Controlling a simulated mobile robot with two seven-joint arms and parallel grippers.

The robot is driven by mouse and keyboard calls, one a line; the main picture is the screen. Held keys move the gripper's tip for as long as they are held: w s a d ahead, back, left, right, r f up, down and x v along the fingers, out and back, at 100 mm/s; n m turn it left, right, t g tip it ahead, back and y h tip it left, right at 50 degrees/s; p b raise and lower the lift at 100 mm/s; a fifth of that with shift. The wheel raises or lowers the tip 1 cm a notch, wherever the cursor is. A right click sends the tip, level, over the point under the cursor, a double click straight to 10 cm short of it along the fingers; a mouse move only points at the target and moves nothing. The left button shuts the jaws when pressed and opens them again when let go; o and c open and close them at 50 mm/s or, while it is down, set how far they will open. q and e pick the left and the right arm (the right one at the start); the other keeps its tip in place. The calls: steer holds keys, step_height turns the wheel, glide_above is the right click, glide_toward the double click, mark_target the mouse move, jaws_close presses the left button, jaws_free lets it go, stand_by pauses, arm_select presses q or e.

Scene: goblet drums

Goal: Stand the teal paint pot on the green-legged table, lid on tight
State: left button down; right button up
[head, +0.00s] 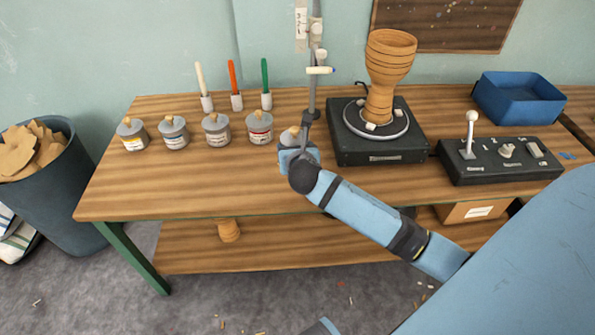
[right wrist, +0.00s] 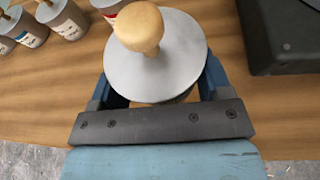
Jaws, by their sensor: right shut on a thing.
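The green-legged table (head: 200,205) has a wooden top and a shelf below. At the right end of a row of paint pots stands a pot with a grey lid and wooden knob (head: 290,135). My right gripper (head: 300,154) is shut around it, its fingers on either side. In the right wrist view the gripper (right wrist: 158,78) has the pot's round lid (right wrist: 185,50) between its fingers. The lid covers the top; I cannot tell how tight it is. The held pot's label is hidden, so its colour is unclear. My left gripper is not in view.
Several other lidded pots (head: 216,130) stand to the left, with brushes (head: 236,85) behind them. A black turntable (head: 385,158) with a wooden goblet shape (head: 388,65) stands close on the right. A control box (head: 500,165) and blue bin (head: 518,98) are further right. The table's front left is clear.

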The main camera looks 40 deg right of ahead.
step_height(320, 180, down, 4)
steer(key=shift+b, duration=0.45)
step_height(320, 180, down, 3)
steer(key=shift+r+b, duration=0.2)
steer(key=shift+b, duration=0.35)
steer(key=shift+f, duration=0.6)
steer(key=shift+r, duration=0.1)
steer(key=o, duration=1)
steer(key=p+v, duration=0.3)
steer(key=v, duration=0.8)
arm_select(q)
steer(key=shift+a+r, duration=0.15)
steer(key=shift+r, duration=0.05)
arm_select(e)
steer(key=s+a+f+m+y, duration=0.3)
steer(key=s+a+m+y, duration=0.6)
steer(key=m, duration=1.8)
steer(key=s+a, duration=0.6)
steer(key=s, duration=0.1)
steer(key=shift+m+y, duration=0.3)
steer(key=shift+y, duration=0.1)
